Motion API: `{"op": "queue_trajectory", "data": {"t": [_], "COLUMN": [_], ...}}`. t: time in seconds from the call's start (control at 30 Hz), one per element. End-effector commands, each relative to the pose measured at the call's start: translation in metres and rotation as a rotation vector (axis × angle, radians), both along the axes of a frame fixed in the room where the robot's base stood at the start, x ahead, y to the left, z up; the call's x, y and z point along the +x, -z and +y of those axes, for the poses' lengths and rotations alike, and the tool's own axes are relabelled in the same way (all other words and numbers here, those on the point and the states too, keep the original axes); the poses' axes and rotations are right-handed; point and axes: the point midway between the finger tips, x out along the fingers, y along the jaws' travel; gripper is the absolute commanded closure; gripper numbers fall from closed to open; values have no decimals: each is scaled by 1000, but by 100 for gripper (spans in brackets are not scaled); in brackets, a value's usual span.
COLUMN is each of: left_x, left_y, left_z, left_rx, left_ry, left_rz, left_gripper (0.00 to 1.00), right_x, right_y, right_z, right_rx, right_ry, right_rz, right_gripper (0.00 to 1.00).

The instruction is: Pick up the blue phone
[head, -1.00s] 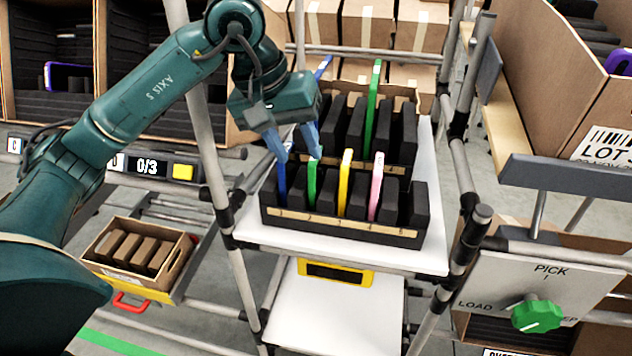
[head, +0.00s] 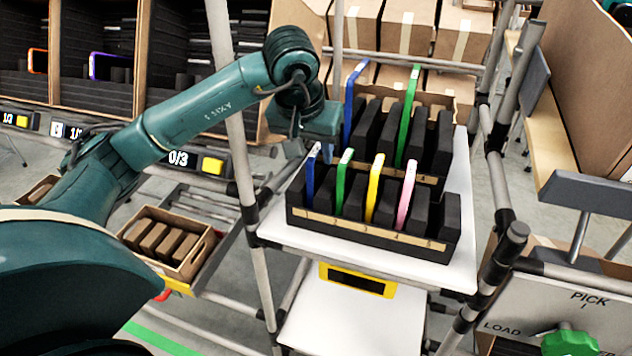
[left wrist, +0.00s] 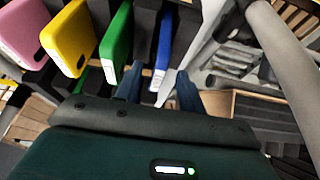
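The blue phone (head: 312,172) stands upright at the left end of the front row in a black slotted rack (head: 370,232). It also shows in the left wrist view (left wrist: 164,45). My left gripper (head: 310,151) is at the top of this phone. In the left wrist view my left gripper (left wrist: 158,90) is open, with one finger on each side of the phone's near end. I cannot tell whether either finger touches it. A second, taller blue phone (head: 354,100) stands in the back row. My right gripper is not in view.
Green (head: 343,168), yellow (head: 374,188) and pink (head: 406,193) phones stand beside the blue one in the front row. Another green phone (head: 406,118) stands in the back row. Grey posts flank the white shelf (head: 462,190). A carton of brown items (head: 165,243) sits lower left.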

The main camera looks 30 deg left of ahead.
Motion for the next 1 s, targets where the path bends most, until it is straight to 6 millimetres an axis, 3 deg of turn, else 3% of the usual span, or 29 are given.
{"op": "queue_trajectory", "data": {"t": [0.2, 0.47, 1.0], "left_x": [12, 13, 13], "left_y": [26, 29, 29], "left_z": [1, 1, 1], "left_rx": [-1, -1, -1], "left_ry": [-1, 0, 0], "left_rz": [2, 0, 0], "left_gripper": [61, 61, 100], "right_x": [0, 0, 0], "right_y": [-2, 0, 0], "right_z": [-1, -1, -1], "right_rx": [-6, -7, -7], "right_ry": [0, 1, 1], "right_rz": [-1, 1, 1], "right_gripper": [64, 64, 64]}}
